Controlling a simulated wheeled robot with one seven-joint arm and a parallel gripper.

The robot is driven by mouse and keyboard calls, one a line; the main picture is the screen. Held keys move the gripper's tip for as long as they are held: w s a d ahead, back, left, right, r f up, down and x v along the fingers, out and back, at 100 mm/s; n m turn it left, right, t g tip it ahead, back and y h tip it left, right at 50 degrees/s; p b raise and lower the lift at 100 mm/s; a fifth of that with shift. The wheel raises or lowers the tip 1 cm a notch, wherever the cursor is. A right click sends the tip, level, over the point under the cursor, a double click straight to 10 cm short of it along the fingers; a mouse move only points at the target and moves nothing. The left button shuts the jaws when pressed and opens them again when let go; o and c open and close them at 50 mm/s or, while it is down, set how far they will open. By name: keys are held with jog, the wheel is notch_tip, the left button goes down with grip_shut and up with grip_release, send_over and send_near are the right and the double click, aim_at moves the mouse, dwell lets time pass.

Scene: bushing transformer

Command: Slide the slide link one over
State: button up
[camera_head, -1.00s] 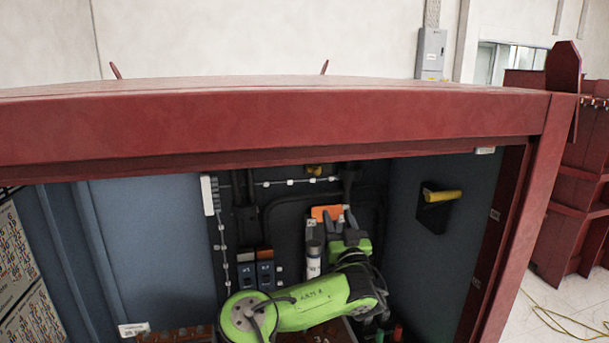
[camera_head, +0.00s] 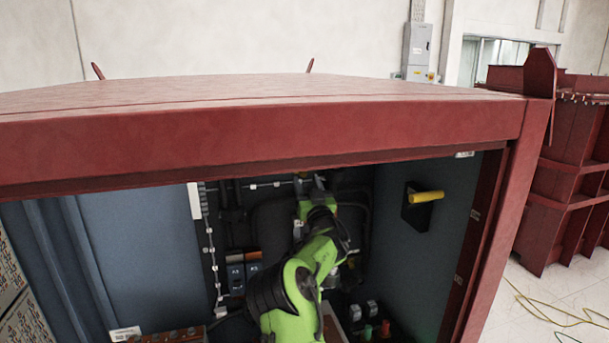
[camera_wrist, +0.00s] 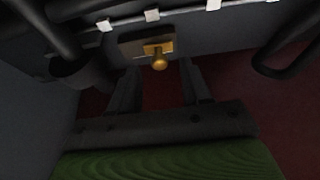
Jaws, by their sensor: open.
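A brass piece with a round knob (camera_wrist: 158,58), which looks like the slide link, sits on a small dark plate in the wrist view. My gripper (camera_wrist: 162,78) is open, with one finger on each side of the knob's line. The knob shows between and just beyond the fingertips; I cannot tell whether they touch it. In the head view my gripper (camera_head: 310,180) is high on the cabinet's back wall, and it and the arm hide the brass piece there.
The red cabinet frame (camera_head: 270,130) runs across the top of the opening. A yellow handle (camera_head: 425,197) sticks out from the right inner wall. Breakers (camera_head: 243,270) stand left of my arm. Black pipes (camera_wrist: 78,72) flank the brass piece.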

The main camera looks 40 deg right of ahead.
aim_at(302, 172)
jog(key=shift+p+x, duration=0.35)
jog(key=shift+x, duration=1.1)
grip_shut()
